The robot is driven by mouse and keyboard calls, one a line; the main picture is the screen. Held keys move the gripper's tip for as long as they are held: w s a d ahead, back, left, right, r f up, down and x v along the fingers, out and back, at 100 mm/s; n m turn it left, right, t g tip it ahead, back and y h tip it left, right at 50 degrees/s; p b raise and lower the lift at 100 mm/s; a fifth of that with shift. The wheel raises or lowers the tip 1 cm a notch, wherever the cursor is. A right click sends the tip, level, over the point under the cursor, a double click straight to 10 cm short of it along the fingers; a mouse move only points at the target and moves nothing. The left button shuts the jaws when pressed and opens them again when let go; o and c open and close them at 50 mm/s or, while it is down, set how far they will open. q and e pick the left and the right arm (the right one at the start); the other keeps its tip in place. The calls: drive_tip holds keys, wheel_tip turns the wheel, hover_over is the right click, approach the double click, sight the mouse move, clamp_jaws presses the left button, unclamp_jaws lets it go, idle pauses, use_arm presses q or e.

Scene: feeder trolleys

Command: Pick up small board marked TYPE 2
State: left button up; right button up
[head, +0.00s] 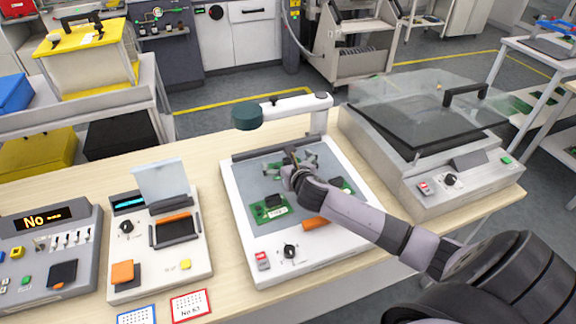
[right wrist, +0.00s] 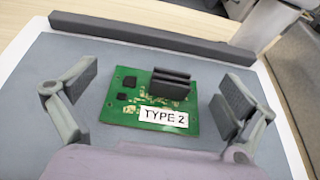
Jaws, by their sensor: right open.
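The small green board marked TYPE 2 (right wrist: 130,112) lies flat on the grey bed of a white bench machine, its white label readable and a dark finned block on top. In the head view my right gripper is over the board (head: 311,157) and partly hides it. My right gripper (right wrist: 155,93) is open, with one finger on either side of the board and a visible gap on both sides. In the head view it reaches in from the right (head: 299,160). My left gripper is not in view.
Two other green boards lie on the same bed, one front left (head: 270,208) and one to the right (head: 342,186), partly behind my arm. A lamp-like arm (head: 285,107) stands behind the bed. A clear-lidded machine (head: 425,130) stands right; two control units stand left.

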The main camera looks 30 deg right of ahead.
drive_tip(key=shift+s, duration=0.15)
drive_tip(key=c, duration=2)
